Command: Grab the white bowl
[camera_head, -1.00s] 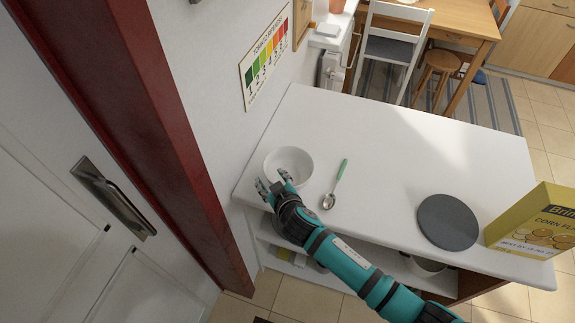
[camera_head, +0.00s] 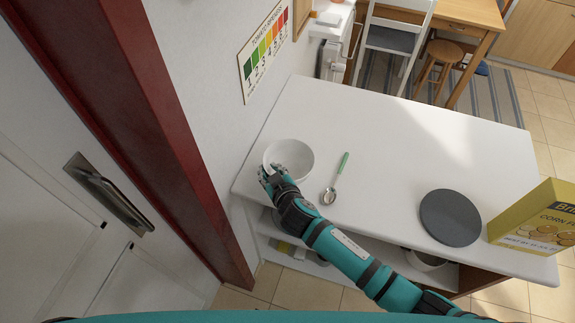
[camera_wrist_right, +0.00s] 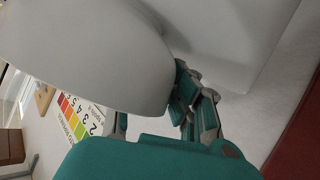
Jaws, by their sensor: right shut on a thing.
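The white bowl (camera_head: 290,157) stands upright on the white counter near its left end. My right gripper (camera_head: 272,177) is at the bowl's near left rim and is shut on it. In the right wrist view the bowl (camera_wrist_right: 85,50) fills the upper left, and the gripper's fingers (camera_wrist_right: 190,103) press against its side. The fingertips are partly hidden by the bowl. My left gripper is not seen.
On the counter (camera_head: 390,140) lie a green-handled spoon (camera_head: 335,180) just right of the bowl, a dark grey round plate (camera_head: 449,218) and a yellow cornflakes box (camera_head: 540,220). A wall with a colour chart (camera_head: 264,50) and a door stand to the left.

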